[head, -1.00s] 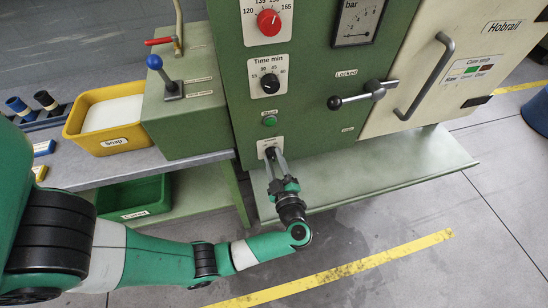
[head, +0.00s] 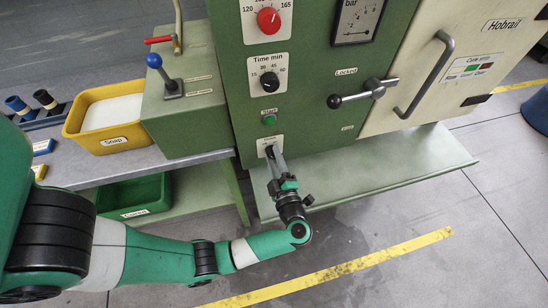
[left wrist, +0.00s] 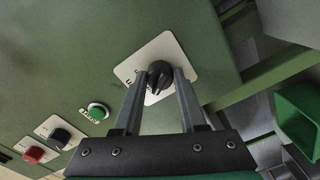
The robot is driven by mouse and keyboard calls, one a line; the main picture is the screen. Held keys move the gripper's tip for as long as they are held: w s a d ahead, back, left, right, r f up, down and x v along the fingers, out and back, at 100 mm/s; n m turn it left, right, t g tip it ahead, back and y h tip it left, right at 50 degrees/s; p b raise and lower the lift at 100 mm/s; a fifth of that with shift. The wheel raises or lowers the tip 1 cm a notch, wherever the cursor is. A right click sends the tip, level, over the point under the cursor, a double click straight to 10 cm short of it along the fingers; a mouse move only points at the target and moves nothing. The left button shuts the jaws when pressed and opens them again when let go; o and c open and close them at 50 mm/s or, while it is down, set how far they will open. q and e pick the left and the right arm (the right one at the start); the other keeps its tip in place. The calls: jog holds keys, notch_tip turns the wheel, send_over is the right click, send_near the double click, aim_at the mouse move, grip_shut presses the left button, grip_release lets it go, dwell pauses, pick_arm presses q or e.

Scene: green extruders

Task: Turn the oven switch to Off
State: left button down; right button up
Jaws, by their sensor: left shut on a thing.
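The oven switch is a small black knob (left wrist: 160,74) on a white plate (left wrist: 146,60) low on the oven's green front (head: 310,90). In the left wrist view my left gripper (left wrist: 159,80) has one finger on each side of the knob and is shut on it. In the head view my left gripper (head: 271,154) reaches up to the same plate from below, and its fingers mostly hide the knob. The plate's lettering is too small and covered to read, so I cannot tell the switch position. My right gripper is not in view.
A green start button (head: 269,119) and the time knob (head: 269,83) sit above the switch. The door lever (head: 362,94) is to the right. A green shelf (head: 400,160) juts out below. A bench with a yellow soap box (head: 72,122) stands at left.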

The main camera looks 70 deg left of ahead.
pick_arm(q)
jog(key=shift+c, duration=2.3)
grip_release()
jog(key=shift+d, duration=0.15)
jog(key=shift+d, duration=0.35)
jog(key=s+d+p, duration=0.1)
jog(key=d, duration=0.9)
jog(key=shift+d, duration=0.3)
